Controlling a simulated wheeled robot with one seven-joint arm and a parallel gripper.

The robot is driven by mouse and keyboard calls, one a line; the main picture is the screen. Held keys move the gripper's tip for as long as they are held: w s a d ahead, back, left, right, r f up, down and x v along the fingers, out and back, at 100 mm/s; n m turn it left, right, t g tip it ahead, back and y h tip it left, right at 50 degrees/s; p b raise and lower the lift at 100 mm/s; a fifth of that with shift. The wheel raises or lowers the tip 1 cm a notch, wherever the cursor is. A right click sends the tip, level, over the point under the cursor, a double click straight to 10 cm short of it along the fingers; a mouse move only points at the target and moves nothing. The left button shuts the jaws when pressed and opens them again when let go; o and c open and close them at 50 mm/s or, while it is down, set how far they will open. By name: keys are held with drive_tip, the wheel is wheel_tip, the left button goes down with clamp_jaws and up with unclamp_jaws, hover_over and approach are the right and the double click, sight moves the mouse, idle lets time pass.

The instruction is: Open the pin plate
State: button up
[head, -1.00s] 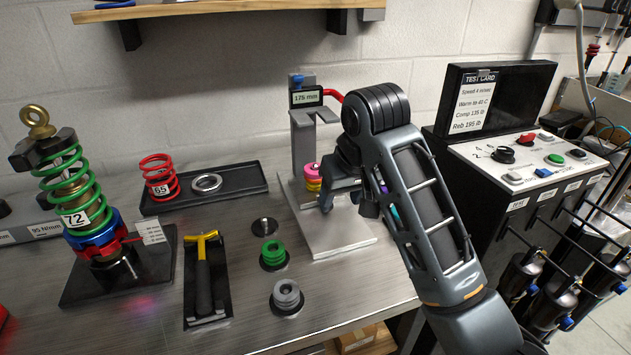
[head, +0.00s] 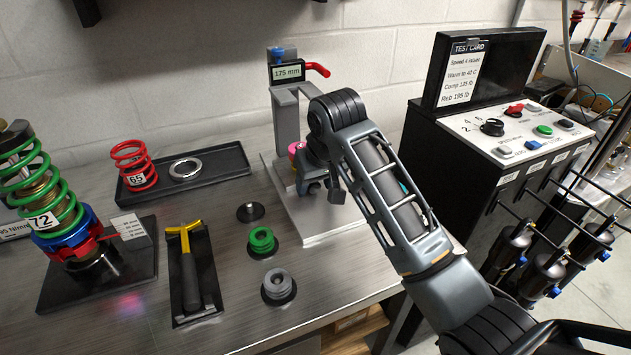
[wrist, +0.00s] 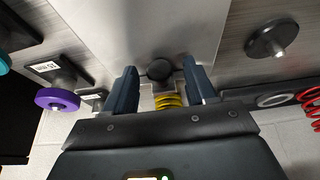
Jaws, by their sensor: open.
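A gauge stand (head: 287,125) with a "175 mm" display, a red lever (head: 317,69) and a flat metal base plate (head: 318,222) stands on the bench. I cannot tell for sure which part is the pin plate. My gripper (head: 320,193) is open, pointing down above the base plate, and hides most of a pink part (head: 297,147) there. In the wrist view my gripper (wrist: 160,72) has its fingers apart on either side of a round black knob (wrist: 159,69) and a yellow coil-like part (wrist: 168,101). Whether the fingers touch anything is unclear.
A green spool (head: 261,240) and a grey spool (head: 277,285) stand left of the base plate. A yellow-handled tool (head: 190,265) lies in a black tray. A spring shock (head: 50,205) stands at left. The black control console (head: 455,160) is close to my arm's right.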

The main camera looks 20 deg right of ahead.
drive_tip(key=shift+c, duration=0.2)
clamp_jaws()
idle(0.4)
